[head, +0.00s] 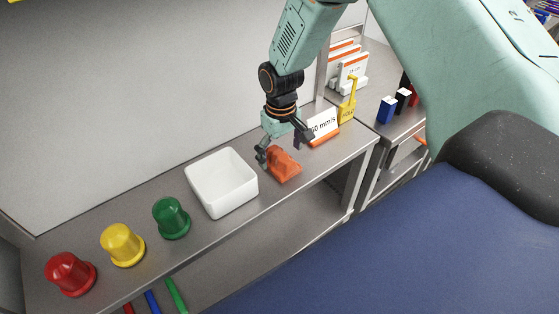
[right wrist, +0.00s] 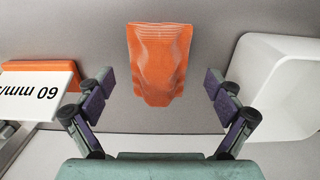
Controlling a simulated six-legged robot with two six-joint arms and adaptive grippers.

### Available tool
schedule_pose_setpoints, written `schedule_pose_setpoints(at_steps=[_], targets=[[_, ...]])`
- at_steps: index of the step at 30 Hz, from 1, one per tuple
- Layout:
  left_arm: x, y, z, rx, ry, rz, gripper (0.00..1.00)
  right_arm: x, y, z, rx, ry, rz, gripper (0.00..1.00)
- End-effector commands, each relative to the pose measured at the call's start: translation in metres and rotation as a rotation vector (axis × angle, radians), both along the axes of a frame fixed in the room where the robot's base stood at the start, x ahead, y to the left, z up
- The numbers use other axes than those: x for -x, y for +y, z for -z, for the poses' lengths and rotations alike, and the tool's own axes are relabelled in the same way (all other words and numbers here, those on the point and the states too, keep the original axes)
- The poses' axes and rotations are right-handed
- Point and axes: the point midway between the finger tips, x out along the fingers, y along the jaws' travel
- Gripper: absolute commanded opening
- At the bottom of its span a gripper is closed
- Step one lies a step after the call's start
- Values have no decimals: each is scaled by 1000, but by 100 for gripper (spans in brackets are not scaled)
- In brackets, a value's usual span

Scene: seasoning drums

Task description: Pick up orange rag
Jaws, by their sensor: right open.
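The orange rag (head: 284,166) lies crumpled on the grey shelf, between the white bin and the "60 mm/s" sign. In the right wrist view the rag (right wrist: 160,62) is ahead of the fingers and centred between them. My right gripper (head: 284,150) is over the rag, with its fingers spread to either side. In the right wrist view the right gripper (right wrist: 160,95) is open with nothing between its pads. I cannot tell how high the fingertips are above the shelf. My left gripper is not in view.
The white bin (head: 198,184) stands close left of the rag. The orange-based sign (head: 322,127) is close on the right. A yellow object (head: 348,108) stands behind the sign.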

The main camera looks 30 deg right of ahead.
Motion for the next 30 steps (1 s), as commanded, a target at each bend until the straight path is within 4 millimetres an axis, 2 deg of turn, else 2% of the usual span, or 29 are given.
schedule_pose_setpoints(at_steps=[4,12,30], targets=[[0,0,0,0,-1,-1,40,-1,0,16,0,0,-1,92],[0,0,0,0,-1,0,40,-3,2,19,0,-2,-1,92],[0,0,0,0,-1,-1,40,-3,1,19,0,-1,0,42]])
